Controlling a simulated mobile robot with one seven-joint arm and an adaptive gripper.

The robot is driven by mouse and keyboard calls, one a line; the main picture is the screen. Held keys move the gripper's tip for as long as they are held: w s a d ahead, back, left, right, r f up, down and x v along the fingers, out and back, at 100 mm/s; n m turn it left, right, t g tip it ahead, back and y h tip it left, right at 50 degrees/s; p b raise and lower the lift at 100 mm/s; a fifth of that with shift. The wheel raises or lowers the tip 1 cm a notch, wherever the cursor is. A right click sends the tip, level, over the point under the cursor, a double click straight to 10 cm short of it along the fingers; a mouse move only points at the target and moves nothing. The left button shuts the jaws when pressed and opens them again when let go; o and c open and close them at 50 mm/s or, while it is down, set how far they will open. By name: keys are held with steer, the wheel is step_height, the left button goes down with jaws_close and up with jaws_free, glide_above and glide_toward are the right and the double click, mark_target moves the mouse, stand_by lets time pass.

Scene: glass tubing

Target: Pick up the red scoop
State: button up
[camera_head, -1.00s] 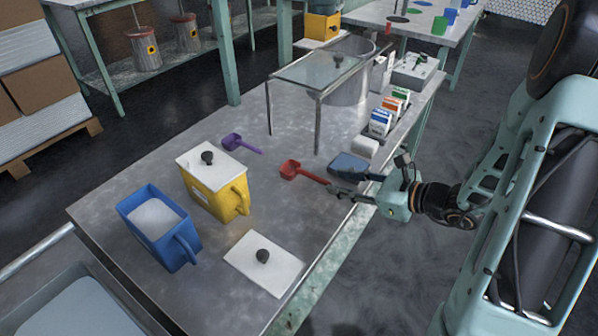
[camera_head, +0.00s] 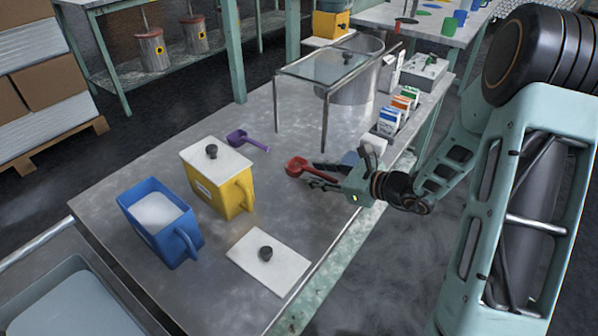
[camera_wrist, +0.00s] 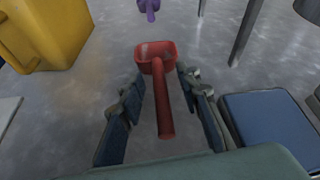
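The red scoop (camera_head: 297,166) lies on the metal table, right of the yellow bin. In the wrist view the red scoop (camera_wrist: 158,62) has its bowl away from me and its handle pointing back toward my palm. My gripper (camera_head: 318,173) is at the scoop's handle end, low over the table. In the wrist view my gripper (camera_wrist: 160,95) is open, with one finger on each side of the handle and gaps visible on both sides. In the head view the gripper hides part of the handle.
A purple scoop (camera_head: 247,141) lies farther back. The yellow bin (camera_head: 218,180), blue bin (camera_head: 160,225) and a loose white lid (camera_head: 268,262) are to the left. A blue object (camera_wrist: 268,120) sits close right of my fingers. A glass-topped stand (camera_head: 327,70) is behind.

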jaws_close()
steer(key=shift+r, duration=0.1)
